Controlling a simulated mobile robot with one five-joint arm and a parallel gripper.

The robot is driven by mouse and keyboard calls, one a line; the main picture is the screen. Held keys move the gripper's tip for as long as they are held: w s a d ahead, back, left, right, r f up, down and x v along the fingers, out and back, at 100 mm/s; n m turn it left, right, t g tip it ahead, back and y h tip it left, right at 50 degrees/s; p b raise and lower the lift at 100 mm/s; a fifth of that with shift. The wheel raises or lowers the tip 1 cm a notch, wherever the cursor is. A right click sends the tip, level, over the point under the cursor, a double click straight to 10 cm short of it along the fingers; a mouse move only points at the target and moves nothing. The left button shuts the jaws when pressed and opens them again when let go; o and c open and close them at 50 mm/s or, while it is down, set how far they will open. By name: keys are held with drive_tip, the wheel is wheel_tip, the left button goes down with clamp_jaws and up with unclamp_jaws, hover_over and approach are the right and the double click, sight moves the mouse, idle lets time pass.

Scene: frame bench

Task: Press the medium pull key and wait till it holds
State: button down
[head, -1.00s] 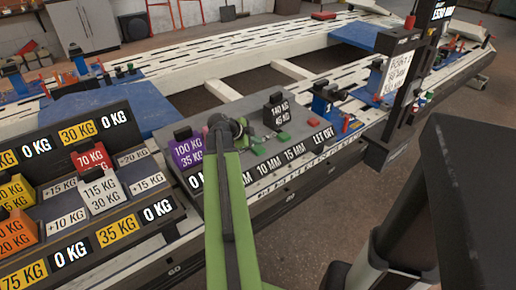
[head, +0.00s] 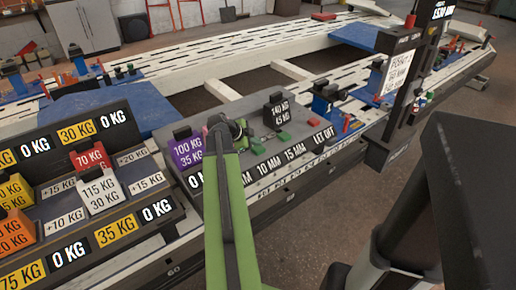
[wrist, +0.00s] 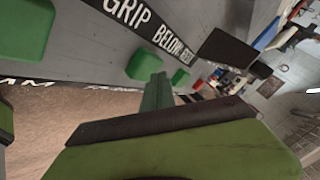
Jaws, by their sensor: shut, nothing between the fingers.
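A grey key panel (head: 240,109) on the bench carries small green keys, one of them a green key (head: 285,136) at its right, and a red key (head: 313,121). A label strip along its front reads 10 MM, 15 MM and LET OFF. My green arm reaches up to the panel and hides part of it, so I cannot tell which key is the medium pull key. In the wrist view, my gripper (wrist: 157,92) is shut and empty, near a green key (wrist: 146,62). Another green key (wrist: 25,28) is at upper left. Contact with a key cannot be told.
A purple 100 KG block (head: 186,150) and a dark 140 KG block (head: 277,110) stand on the panel. A rack of weight blocks (head: 100,190) is at left. A dark post (head: 405,95) with a white sign rises at right.

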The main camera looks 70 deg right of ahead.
sight(256, 149)
drive_tip(key=shift+f+b, duration=0.55)
drive_tip(key=shift+f, duration=0.05)
idle(0.3)
drive_tip(key=shift+r+p, duration=1.1)
wheel_tip(256, 149, up, 6)
drive_tip(key=p, duration=0.6)
